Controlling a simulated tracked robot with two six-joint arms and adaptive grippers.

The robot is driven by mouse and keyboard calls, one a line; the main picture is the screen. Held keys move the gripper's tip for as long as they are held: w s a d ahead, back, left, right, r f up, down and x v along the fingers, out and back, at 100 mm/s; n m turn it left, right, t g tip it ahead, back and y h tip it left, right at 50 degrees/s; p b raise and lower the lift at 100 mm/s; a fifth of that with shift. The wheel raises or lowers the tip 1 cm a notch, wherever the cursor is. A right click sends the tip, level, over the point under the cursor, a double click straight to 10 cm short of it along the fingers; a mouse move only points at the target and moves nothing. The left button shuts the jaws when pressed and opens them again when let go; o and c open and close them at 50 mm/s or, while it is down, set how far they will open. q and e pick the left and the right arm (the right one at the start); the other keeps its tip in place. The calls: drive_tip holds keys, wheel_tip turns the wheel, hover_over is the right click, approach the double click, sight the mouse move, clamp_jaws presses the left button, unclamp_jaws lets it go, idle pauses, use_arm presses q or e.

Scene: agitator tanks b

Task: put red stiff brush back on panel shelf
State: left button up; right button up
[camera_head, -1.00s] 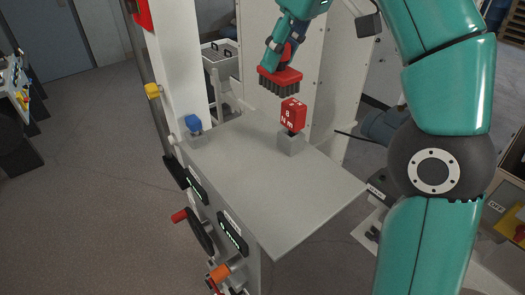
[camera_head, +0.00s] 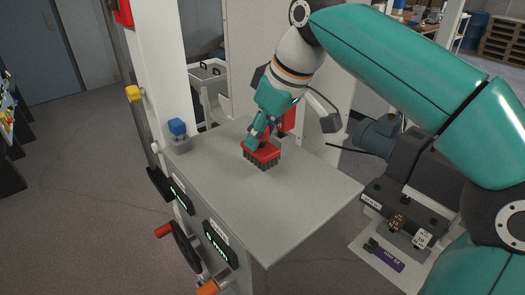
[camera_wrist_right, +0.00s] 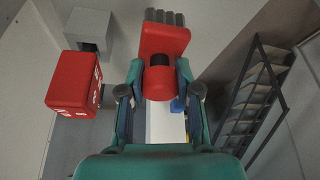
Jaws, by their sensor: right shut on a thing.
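The red stiff brush (camera_head: 262,153) has a red block body and dark bristles that point down. My right gripper (camera_head: 254,136) is shut on the brush's red handle. The bristles are at or just above the grey panel shelf (camera_head: 245,205); I cannot tell whether they touch. In the right wrist view, the brush (camera_wrist_right: 164,42) lies between the two fingers (camera_wrist_right: 158,88), with its bristles at the far side. My left gripper is not in view.
A red lettered block (camera_head: 289,120) stands behind the gripper, and it shows at left in the right wrist view (camera_wrist_right: 82,78). A blue knob (camera_head: 177,128) sits on the shelf's left corner. The shelf's front is bare.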

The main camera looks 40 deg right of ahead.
sight(266, 140)
drive_tip(key=shift+f, duration=1.65)
drive_tip(key=shift+f+b, duration=0.1)
drive_tip(key=shift+b, duration=0.25)
drive_tip(key=o, duration=1)
drive_tip(key=p+v, duration=0.2)
drive_tip(key=v, duration=1)
